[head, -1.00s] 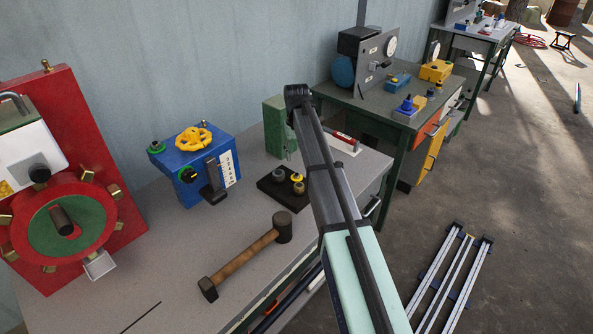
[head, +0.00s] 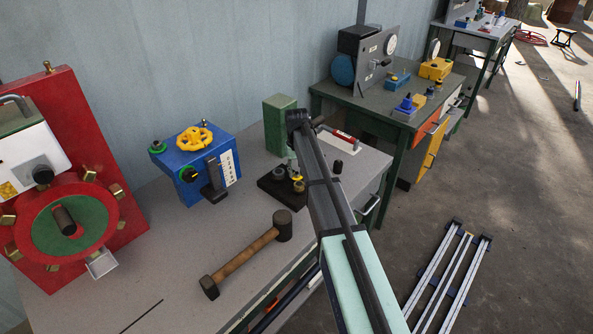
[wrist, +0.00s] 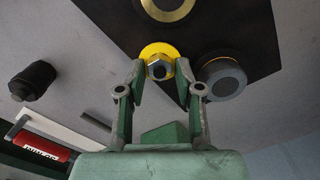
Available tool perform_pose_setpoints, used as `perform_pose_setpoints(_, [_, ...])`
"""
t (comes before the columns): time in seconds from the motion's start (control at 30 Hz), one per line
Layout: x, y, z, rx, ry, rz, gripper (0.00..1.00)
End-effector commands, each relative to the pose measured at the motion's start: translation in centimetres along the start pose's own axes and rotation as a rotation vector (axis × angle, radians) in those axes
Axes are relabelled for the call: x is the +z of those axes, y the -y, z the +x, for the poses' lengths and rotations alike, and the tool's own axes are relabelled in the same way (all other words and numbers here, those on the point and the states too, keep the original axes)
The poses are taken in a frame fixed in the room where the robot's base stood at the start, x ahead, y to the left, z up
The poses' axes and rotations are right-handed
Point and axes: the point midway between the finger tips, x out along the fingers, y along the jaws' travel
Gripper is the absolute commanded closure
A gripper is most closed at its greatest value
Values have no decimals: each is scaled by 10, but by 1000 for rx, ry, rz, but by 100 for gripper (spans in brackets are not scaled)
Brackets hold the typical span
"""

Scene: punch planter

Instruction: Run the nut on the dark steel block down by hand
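The dark steel block (head: 266,189) lies on the near bench; in the wrist view it is a black plate (wrist: 235,25). On it, in the wrist view, a silver hex nut (wrist: 159,68) sits at a yellow collar (wrist: 157,50). A grey round piece (wrist: 222,78) is to the right and a brass ring (wrist: 168,6) is at the top edge. My gripper (wrist: 158,68) is open, one fingertip on each side of the nut, with gaps visible. In the head view my gripper (head: 294,168) is at the block, partly hidden by my arm.
A blue box (head: 205,170) with a yellow handwheel stands left of the block, and a green block (head: 279,125) behind it. A mallet (head: 245,260) lies in front. A black knob (head: 338,167) and a red-handled tool (head: 343,136) are to the right; both also show in the wrist view.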

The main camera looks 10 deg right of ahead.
Motion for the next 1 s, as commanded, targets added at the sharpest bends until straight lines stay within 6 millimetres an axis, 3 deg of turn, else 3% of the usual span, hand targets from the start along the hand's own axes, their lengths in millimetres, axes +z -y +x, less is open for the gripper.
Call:
perform_pose_setpoints(0.03, [0, 0, 0, 0, 0, 0, 92])
perform_pose_setpoints(0.07, [0, 0, 0, 0, 0, 0, 100])
perform_pose_setpoints(0.37, [0, 0, 0, 0, 0, 43, 100])
perform_pose_setpoints(0.7, [0, -2, -1, 0, 1, 317, 100])
perform_pose_setpoints(1.0, [0, -2, 0, 0, 0, 351, 100])
